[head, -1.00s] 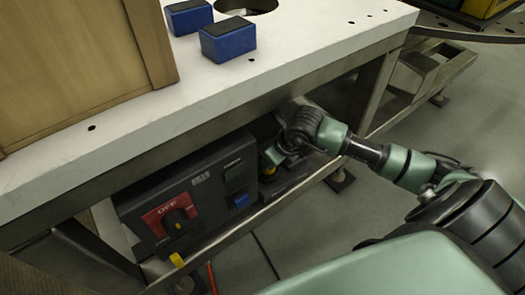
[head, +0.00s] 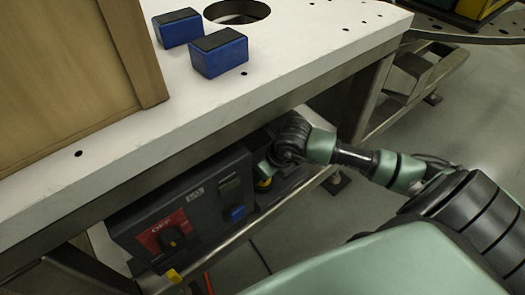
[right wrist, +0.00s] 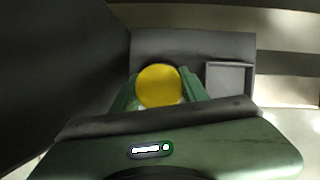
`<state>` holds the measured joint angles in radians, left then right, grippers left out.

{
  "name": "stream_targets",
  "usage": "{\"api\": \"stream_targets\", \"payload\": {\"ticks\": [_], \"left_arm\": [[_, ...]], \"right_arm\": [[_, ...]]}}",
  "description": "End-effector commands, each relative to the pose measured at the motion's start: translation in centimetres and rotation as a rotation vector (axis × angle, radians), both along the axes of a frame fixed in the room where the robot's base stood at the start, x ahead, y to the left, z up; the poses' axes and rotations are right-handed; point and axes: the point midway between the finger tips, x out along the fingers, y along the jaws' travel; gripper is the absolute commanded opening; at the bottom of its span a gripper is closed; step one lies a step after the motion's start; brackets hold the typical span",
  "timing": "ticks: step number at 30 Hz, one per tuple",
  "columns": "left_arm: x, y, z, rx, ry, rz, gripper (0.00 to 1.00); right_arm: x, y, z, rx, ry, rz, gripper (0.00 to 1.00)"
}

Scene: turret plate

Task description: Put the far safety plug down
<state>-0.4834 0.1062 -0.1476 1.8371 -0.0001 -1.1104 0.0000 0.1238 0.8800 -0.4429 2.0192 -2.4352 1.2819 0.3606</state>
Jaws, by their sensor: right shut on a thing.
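The far safety plug shows as a yellow round end (right wrist: 158,86) in the right wrist view, between the fingers of my right gripper (right wrist: 158,98). My right gripper is shut on it. In the head view, my right gripper (head: 266,172) is under the table edge, just right of the dark control box, with a bit of the yellow plug (head: 263,184) showing below it. The hand hides most of the plug there. I cannot tell whether its lower end touches anything. Another yellow piece (head: 174,275) is at the control box's lower front edge. My left gripper is not in view.
The control box (head: 205,190) has a red OFF switch panel (head: 163,236). The white tabletop (head: 290,60) above carries two blue blocks (head: 218,53) and a wooden box (head: 60,80). A dark surface with a square recess (right wrist: 229,78) lies beyond the plug.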

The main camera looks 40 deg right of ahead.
Motion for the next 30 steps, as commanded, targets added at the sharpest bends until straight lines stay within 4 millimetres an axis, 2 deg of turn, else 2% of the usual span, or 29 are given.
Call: {"api": "stream_targets", "payload": {"ticks": [3, 4, 6, 22, 24, 26, 30], "left_arm": [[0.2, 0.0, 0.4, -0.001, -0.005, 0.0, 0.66], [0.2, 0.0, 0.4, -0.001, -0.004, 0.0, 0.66], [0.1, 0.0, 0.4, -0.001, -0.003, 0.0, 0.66], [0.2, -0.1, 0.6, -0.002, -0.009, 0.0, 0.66], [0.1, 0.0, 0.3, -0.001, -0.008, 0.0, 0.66], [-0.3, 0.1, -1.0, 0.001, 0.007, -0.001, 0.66], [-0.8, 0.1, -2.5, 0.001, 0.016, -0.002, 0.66]], "right_arm": [[0.0, 0.0, -0.1, 0.0, -0.001, 0.0, 0.0], [0.0, 0.0, -0.1, 0.0, 0.0, 0.0, 0.49], [0.0, 0.0, -0.1, 0.0, 0.0, 0.0, 0.66], [0.0, 0.0, 0.1, 0.0, 0.0, 0.0, 0.66], [-0.3, -0.1, 1.0, -0.001, -0.002, 0.001, 0.66], [-0.6, -0.3, 1.9, -0.003, -0.002, 0.001, 0.66], [-1.8, -0.6, 5.0, -0.004, -0.002, 0.003, 0.66]]}}
